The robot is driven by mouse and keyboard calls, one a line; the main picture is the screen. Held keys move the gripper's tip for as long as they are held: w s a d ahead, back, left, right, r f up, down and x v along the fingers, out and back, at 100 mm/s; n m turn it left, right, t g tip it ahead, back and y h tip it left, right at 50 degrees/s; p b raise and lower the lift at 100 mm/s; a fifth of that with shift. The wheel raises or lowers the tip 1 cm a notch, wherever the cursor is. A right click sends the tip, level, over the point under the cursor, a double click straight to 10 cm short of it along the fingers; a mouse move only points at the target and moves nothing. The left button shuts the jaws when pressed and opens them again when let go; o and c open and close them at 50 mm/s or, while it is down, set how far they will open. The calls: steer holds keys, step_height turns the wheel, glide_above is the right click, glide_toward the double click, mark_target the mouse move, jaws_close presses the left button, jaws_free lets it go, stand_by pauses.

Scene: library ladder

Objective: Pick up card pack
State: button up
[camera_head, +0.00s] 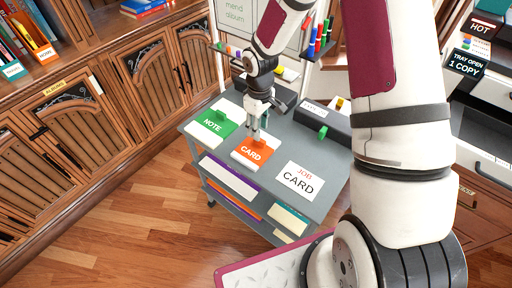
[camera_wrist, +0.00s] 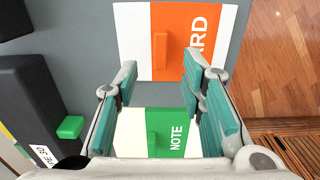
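The card pack (camera_head: 253,152) is a flat white and orange pack marked CARD, lying on the grey cart top. It has a raised orange tab (camera_wrist: 162,54) in the wrist view. My gripper (camera_head: 258,126) is just above the pack's far edge in the head view, pointing down. In the wrist view my gripper (camera_wrist: 160,82) is open, with nothing between its teal-padded fingers. The tab lies just beyond the fingertips there, roughly in line with the gap. I cannot tell the exact height above the pack.
A green NOTE pack (camera_head: 213,123) lies left of the card pack; it also shows between the fingers in the wrist view (camera_wrist: 177,132). A dark box (camera_head: 325,122) stands behind. Wooden cabinets (camera_head: 150,75) line the left.

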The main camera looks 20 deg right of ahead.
mark_target(256, 146)
steer(key=shift+s+f, duration=0.15)
steer(key=shift+f, duration=2.2)
jaws_close()
